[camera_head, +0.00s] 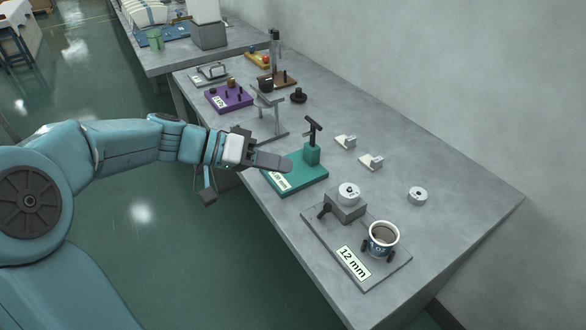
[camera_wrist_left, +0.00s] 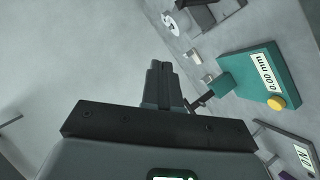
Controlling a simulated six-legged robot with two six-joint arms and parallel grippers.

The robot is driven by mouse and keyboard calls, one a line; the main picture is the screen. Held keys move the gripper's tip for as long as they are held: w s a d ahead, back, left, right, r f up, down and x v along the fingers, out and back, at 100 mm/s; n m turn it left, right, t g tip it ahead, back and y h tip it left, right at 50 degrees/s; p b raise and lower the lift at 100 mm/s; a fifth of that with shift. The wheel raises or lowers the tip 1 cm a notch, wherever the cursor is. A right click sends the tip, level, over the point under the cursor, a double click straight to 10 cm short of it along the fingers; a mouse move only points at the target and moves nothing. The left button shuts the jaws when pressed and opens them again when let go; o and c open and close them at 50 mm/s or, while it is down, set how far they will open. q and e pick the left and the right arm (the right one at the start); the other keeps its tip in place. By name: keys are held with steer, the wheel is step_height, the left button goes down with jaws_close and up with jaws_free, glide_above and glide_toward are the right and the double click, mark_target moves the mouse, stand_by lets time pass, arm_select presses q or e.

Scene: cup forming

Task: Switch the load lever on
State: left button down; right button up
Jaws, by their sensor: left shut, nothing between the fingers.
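My left gripper (camera_head: 280,164) is shut and empty, its fingers together. It is in front of the teal device (camera_head: 300,178), beside its upright post; I cannot tell if it touches. The teal device carries a black T-shaped lever (camera_head: 313,127) on top of its post. In the left wrist view the closed fingers (camera_wrist_left: 160,78) point up, left of the teal base (camera_wrist_left: 262,75) with its 0.00 mm display and yellow button (camera_wrist_left: 276,103). No lever is labelled as the load lever in the frames. My right gripper is not in view.
A grey plate marked 12 mm (camera_head: 355,262) holds a grey block and a cup (camera_head: 384,236) at the near end. White clips (camera_head: 372,162) and a white ring (camera_head: 418,194) lie to the right. A grey stand (camera_head: 268,135) and purple device (camera_head: 229,97) are farther back.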

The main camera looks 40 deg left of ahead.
arm_select(q)
steer(key=v, duration=0.5)
steer(key=shift+s+d+r, duration=0.1)
steer(key=shift+d+r, duration=0.1)
stand_by(0.4)
